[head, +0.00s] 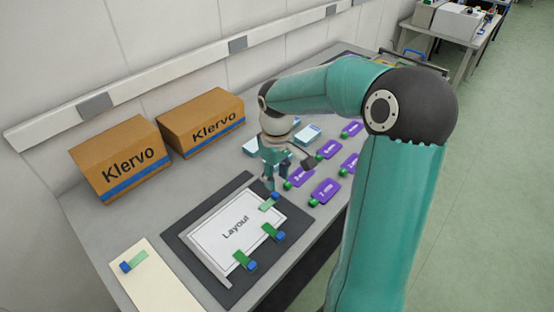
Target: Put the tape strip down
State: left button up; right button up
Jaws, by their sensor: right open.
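My right gripper (275,184) is open, pointing down just above the far right corner of the white "Layout" sheet (215,235). A green tape strip (268,204) with a blue end lies at that corner, just below the fingertips. I see no strip between the fingers. Two more green strips with blue ends lie on the sheet's right edge (271,231) and near right corner (241,257). Another strip (138,258) lies on a cream board (160,290) at the near left. The sheet lies on a dark mat (182,225). My left gripper is out of view.
Pale blue-and-white packs (307,134) lie behind. Two "Klervo" cartons (125,160) stand by the wall. My right arm crosses the table's right side and hides part of it.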

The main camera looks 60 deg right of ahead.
aim_at(277, 195)
notch_tip(277, 195, up, 6)
jog(key=shift+f, duration=0.1)
dwell(0.6)
